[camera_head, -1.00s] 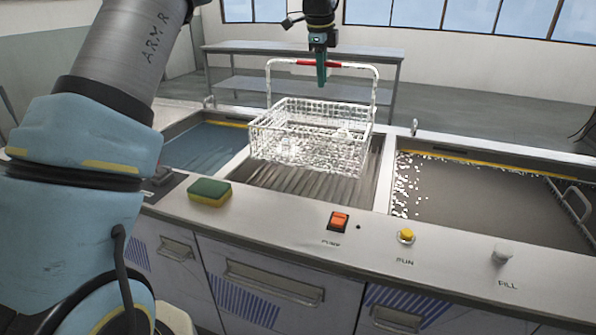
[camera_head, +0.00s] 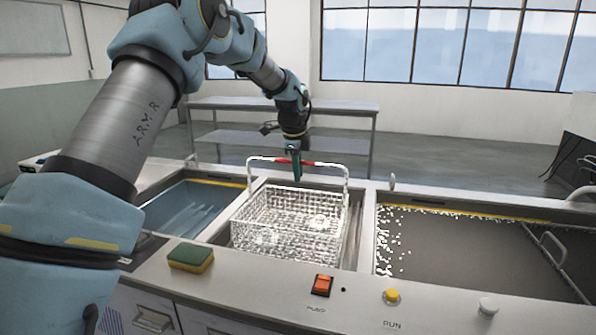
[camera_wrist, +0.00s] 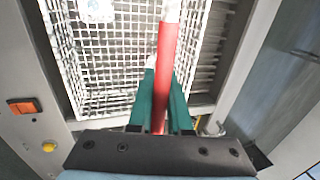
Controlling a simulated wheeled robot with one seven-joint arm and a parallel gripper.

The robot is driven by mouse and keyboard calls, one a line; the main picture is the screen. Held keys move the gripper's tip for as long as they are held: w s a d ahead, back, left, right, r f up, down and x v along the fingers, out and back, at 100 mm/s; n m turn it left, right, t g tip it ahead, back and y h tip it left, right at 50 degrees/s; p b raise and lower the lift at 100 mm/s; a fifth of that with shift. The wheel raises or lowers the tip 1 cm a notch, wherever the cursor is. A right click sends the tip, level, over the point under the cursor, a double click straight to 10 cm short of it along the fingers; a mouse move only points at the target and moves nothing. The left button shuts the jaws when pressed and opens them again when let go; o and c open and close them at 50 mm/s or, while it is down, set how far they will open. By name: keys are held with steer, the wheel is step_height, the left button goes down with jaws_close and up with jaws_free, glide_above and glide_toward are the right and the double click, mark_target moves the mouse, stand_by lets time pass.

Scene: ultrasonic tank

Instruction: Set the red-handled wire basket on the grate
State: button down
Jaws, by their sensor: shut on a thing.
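The white wire basket (camera_head: 288,228) is level in the middle bay, with its tall handle upright and a red grip (camera_head: 283,161) on top. My gripper (camera_head: 296,170) is shut on that red grip from above; the wrist view shows the red grip (camera_wrist: 166,65) between its teal fingers (camera_wrist: 160,118). Pale, see-through items lie in the basket, one visible in the wrist view (camera_wrist: 95,10). The slatted grate (camera_wrist: 205,62) lies under the basket, which hides most of it. I cannot tell whether the basket's bottom touches the slats.
A blue-water tank (camera_head: 185,208) is left of the middle bay. A tank with white floating bits (camera_head: 450,250) and a side rail is on the right. On the front ledge are a green-yellow sponge (camera_head: 190,257), orange switch (camera_head: 322,285), yellow button (camera_head: 391,297) and pale knob (camera_head: 488,306).

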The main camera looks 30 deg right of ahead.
steer(key=c, duration=1.2)
jaws_free()
steer(key=shift+f, duration=0.15)
steer(key=o, duration=0.4)
steer(key=shift+c, duration=0.2)
steer(key=b+v, duration=0.2)
steer(key=v, duration=1)
